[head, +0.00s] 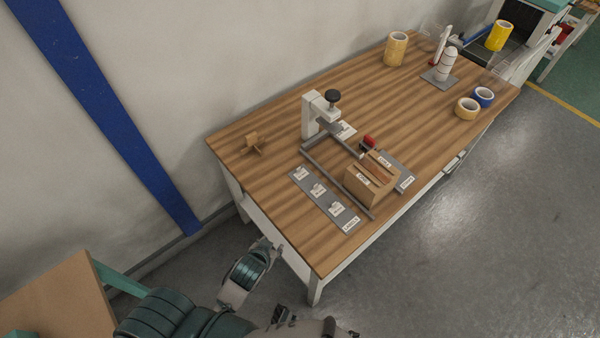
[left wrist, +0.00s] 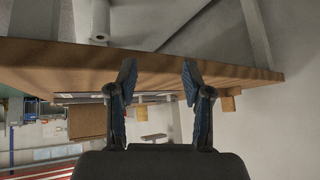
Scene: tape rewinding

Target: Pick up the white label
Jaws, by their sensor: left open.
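Three small white labels lie in a row on a grey strip (head: 325,200) near the front left of the wooden table: a far label (head: 301,173), a middle label (head: 318,189) and a near label (head: 337,208). My left gripper (left wrist: 160,80) is open and empty in the left wrist view, its two fingers apart before the table's edge. In the head view my left arm is low, off the table's left end; its fingers are hard to make out there. The labels cannot be made out in the left wrist view. My right gripper cannot be identified.
On the table (head: 270,190) stand a white press (head: 312,112), a cardboard box (head: 366,184), a grey tray (head: 402,170) and a wooden cross (head: 253,143). Tape rolls (head: 467,108) stand farther back.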

